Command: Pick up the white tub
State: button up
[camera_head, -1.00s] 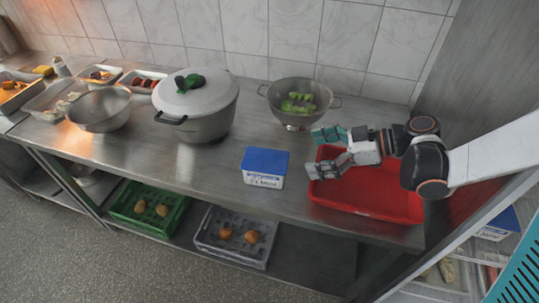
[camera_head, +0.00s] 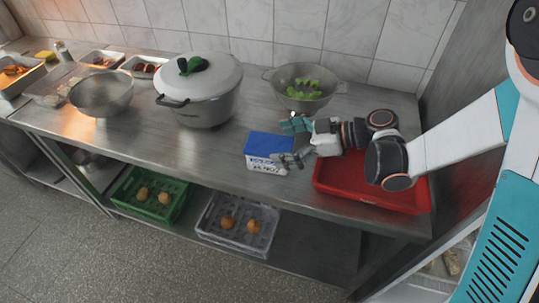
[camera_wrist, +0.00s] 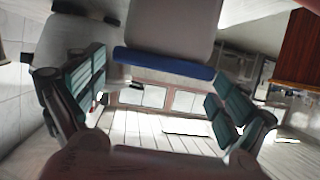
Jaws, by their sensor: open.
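The white tub (camera_head: 266,166) stands upright on the steel counter, with a blue lid (camera_head: 268,144) and dark writing on its front. My gripper (camera_head: 293,141) is open at the tub's right side, with its fingers pointing left. The lower finger overlaps the tub's right front corner in the head view; I cannot tell if it touches. In the wrist view the picture is upside down: the tub's pale body (camera_wrist: 172,28) and blue lid edge (camera_wrist: 163,63) lie ahead between the two spread teal fingers (camera_wrist: 158,98).
A red tray (camera_head: 335,186) lies under my arm on the right. A grey colander (camera_head: 285,92) with green pieces stands behind the gripper. A large lidded pot (camera_head: 212,100) stands to the left of the tub. The counter's front edge is close in front of the tub.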

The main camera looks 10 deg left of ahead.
aim_at(269, 144)
jog(key=b+x, duration=0.1)
jog(key=x, duration=0.3)
jog(key=shift+w+f, duration=0.1)
jog(key=shift+c, duration=0.3)
jog(key=c, duration=1.4)
jog(key=shift+c, duration=0.2)
